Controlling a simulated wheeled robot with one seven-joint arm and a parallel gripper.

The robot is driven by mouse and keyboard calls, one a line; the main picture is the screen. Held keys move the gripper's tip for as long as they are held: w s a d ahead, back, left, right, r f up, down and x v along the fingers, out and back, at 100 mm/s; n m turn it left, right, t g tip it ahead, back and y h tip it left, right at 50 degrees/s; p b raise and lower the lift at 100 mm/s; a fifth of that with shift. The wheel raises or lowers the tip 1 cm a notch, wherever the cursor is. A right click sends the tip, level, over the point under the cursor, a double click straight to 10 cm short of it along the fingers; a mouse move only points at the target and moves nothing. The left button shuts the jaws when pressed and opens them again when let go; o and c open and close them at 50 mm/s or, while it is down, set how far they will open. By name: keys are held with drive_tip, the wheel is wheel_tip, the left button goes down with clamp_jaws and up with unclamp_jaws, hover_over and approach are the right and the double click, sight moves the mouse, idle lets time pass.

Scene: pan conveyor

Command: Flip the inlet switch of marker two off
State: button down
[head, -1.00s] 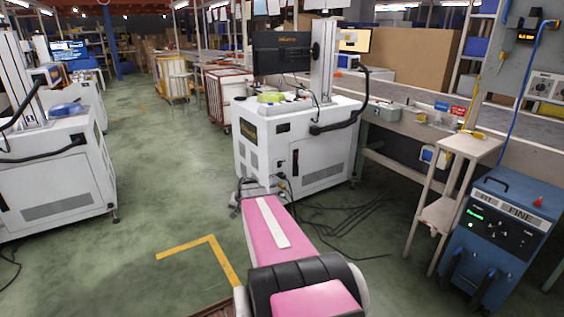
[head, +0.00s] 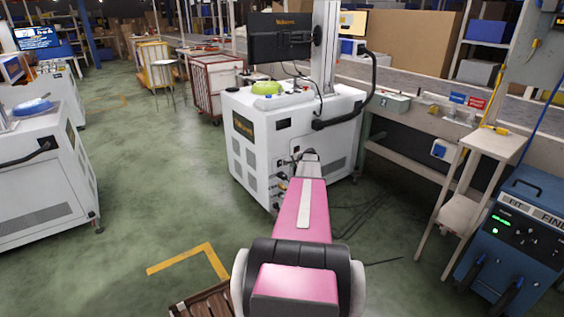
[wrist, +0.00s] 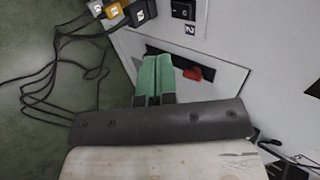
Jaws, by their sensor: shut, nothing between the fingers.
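The white cabinet of a marking machine (head: 250,145) stands ahead in the head view, with a monitor and column on top. In the wrist view my gripper (wrist: 156,62) has its green fingers shut together, pointing at the cabinet face. A red switch (wrist: 194,74) on a dark recessed strip (wrist: 180,62) is just right of the fingertips. I cannot tell whether the fingers touch it, and its position is not clear. A black fitting (wrist: 183,9) with a "2" label (wrist: 190,28) is above it. In the head view my arm ends at the cabinet's side and the fingers cannot be made out.
Labelled plugs (wrist: 113,10) with black cables hang at the upper left of the wrist view. Cables (head: 360,205) lie on the floor beside the cabinet. A blue unit (head: 515,235) and a small stand (head: 470,195) are at right.

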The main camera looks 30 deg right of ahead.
drive_tip(key=shift+w+d, duration=0.2)
drive_tip(key=shift+d, duration=0.45)
approach(280, 164)
drive_tip(key=x, duration=0.6)
drive_tip(key=shift+s+d+f, duration=0.2)
drive_tip(key=shift+d+f, duration=0.05)
drive_tip(key=shift+f, duration=0.25)
drive_tip(key=shift+w+a+r, duration=0.1)
drive_tip(key=shift+w, duration=0.3)
drive_tip(key=shift+w, duration=0.1)
